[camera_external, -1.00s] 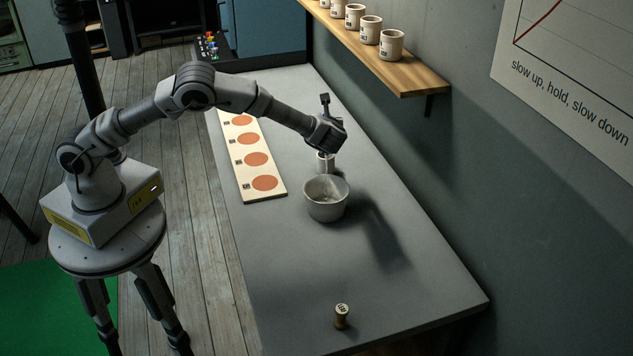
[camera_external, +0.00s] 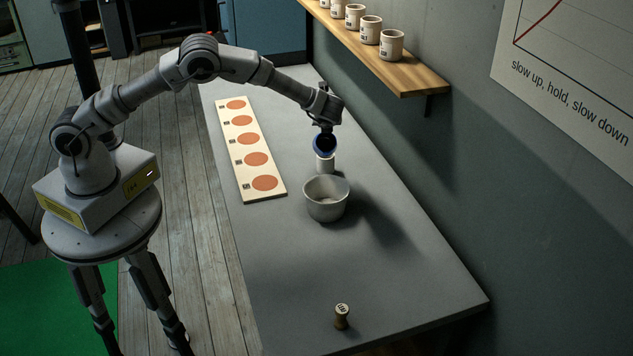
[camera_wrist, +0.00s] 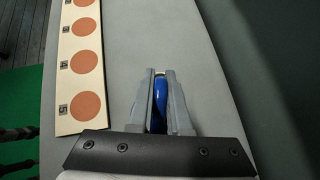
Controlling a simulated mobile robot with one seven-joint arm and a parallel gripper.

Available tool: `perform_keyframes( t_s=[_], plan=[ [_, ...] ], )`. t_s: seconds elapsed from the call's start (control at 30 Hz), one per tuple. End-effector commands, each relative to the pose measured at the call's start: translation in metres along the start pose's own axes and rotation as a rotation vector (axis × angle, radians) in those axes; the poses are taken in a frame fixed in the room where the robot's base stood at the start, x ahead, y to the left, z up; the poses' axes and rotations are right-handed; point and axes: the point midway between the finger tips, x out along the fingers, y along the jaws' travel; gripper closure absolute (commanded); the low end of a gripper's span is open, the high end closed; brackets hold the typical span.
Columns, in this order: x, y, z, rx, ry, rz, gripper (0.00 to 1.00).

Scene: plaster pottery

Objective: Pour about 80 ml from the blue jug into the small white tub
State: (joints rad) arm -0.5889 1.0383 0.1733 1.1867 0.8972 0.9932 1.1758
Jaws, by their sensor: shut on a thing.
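My gripper (camera_external: 325,120) is shut on the blue jug (camera_external: 324,144). The jug is tilted, with its dark round mouth and blue rim facing the external camera. In the wrist view the blue of the jug (camera_wrist: 159,103) shows between the two grey fingers (camera_wrist: 160,85). A small white tub (camera_external: 325,165) stands on the table just below the jug; the jug overlaps its top in the picture. I cannot see any liquid stream or the level inside the jug or tub.
A larger pale bowl (camera_external: 326,204) stands close in front of the tub. A board with orange discs (camera_external: 251,172) lies to the left. A small stopper-like piece (camera_external: 342,316) stands near the front. A shelf of cups (camera_external: 391,45) hangs at the right wall.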

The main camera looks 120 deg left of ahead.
Motion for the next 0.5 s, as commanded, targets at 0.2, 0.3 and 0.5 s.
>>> perform_keyframes(
  t_s=[0.2, 0.3, 0.5],
  plan=[
    [0.011, 0.001, 0.000, -0.006, 0.122, 0.002, 1.00],
    [0.016, 0.000, -0.004, -0.005, 0.165, 0.001, 1.00],
    [0.020, 0.000, -0.006, -0.004, 0.190, 0.000, 1.00]
  ],
)
